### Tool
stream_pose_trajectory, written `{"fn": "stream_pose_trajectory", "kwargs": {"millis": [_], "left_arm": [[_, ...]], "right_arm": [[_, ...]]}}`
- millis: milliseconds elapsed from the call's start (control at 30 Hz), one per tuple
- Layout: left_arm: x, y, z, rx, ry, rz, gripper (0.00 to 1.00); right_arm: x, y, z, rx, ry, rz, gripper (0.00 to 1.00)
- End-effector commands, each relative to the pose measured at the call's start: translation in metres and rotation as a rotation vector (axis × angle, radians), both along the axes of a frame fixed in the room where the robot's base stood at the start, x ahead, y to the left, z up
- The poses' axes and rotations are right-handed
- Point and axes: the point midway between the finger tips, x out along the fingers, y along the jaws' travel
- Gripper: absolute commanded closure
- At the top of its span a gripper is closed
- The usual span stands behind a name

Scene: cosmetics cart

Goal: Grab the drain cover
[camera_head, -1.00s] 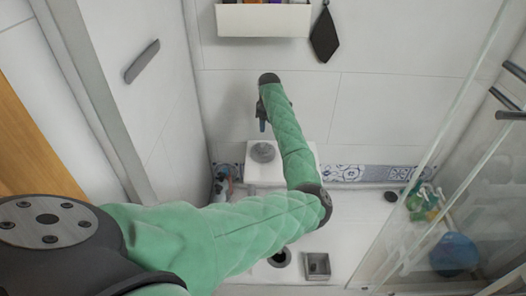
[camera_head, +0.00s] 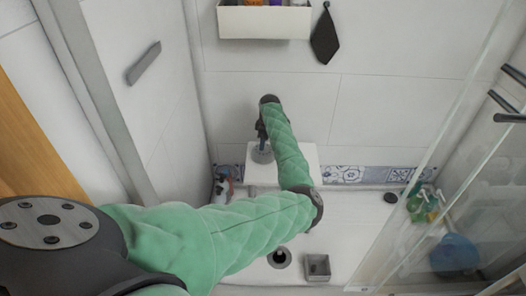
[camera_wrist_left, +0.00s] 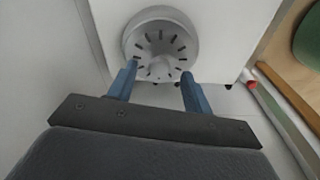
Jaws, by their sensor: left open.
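The drain cover (camera_head: 262,155) is a round grey piece on top of a white block (camera_head: 302,158) by the back wall. In the left wrist view the drain cover (camera_wrist_left: 160,30) shows a ring of dark slots and a raised knob in its middle. My left gripper (camera_head: 263,144) points down at it, with its blue fingers partly hiding it in the head view. In the left wrist view the left gripper (camera_wrist_left: 159,72) is open, its fingertips apart at the near side of the drain cover with the knob between them. I cannot tell whether they touch it. My right gripper is not in view.
A dark round drain hole (camera_head: 279,258) and a square metal piece (camera_head: 317,267) are in the white floor. Bottles (camera_head: 222,185) stand left of the block. A wall shelf (camera_head: 264,22) hangs above. A glass door and a blue basin (camera_head: 454,253) are at the right.

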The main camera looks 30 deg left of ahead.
Motion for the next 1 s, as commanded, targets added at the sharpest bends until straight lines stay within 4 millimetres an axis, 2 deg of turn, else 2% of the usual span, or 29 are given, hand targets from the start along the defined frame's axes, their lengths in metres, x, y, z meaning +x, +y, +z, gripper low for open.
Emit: {"fn": "stream_pose_trajectory", "kwargs": {"millis": [133, 367, 467, 633, 1000], "left_arm": [[-0.0003, 0.0005, -0.0107, 0.000, 0.000, 0.000, 0.50], [-0.0005, 0.0007, -0.0123, 0.000, 0.000, 0.000, 0.50], [-0.0005, 0.0007, -0.0123, 0.000, 0.000, 0.000, 0.66], [-0.0006, 0.0007, -0.0122, 0.000, 0.000, 0.000, 0.99], [-0.0006, 0.0010, -0.0106, 0.000, 0.000, 0.000, 1.00]], "right_arm": [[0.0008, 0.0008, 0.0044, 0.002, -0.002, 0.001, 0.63], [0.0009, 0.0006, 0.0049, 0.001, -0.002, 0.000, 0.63], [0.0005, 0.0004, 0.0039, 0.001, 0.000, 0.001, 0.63], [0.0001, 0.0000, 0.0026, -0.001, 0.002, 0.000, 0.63], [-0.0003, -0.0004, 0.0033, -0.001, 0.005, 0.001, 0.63]]}}
